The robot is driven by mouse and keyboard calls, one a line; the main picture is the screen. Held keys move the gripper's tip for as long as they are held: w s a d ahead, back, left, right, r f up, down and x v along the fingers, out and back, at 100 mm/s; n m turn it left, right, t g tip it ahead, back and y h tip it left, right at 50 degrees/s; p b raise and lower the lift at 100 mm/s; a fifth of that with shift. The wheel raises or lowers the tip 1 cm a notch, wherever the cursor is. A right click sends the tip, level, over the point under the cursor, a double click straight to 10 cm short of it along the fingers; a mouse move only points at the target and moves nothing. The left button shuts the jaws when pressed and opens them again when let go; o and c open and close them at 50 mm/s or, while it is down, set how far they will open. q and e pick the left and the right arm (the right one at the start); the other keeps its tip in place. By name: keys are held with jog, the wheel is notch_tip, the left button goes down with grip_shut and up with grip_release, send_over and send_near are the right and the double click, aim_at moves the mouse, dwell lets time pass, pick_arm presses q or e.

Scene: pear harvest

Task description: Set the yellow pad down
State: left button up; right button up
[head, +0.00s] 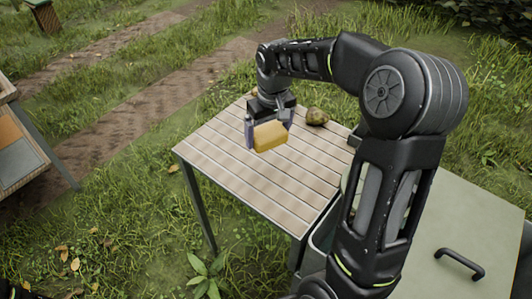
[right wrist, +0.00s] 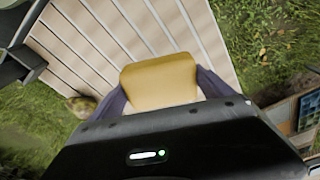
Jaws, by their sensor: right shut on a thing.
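The yellow pad (head: 270,136) is a thick block held between the fingers of my right gripper (head: 268,130). The gripper is shut on it, above the slatted wooden table (head: 220,163). In the right wrist view the pad (right wrist: 160,82) sits between the two purple-grey fingers (right wrist: 160,92), with table slats beyond it. I cannot tell exactly how far the pad is above the slats. My left gripper is not in view.
A greenish-brown pear (head: 317,116) lies on the table to the right of the pad. A pale cabinet top with a black handle (head: 460,262) is at the lower right. The table's left and front slats are clear. Grass surrounds the table.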

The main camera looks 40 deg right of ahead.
jog(key=shift+d, duration=0.15)
send_over(268, 165)
jog(key=shift+s+f+p, duration=0.15)
jog(key=shift+f+p, duration=0.2)
jog(key=shift+f, duration=2.75)
jog(key=shift+f, duration=1.85)
jog(key=shift+f, duration=0.15)
jog(key=o, duration=1)
jog(key=shift+o, duration=0.2)
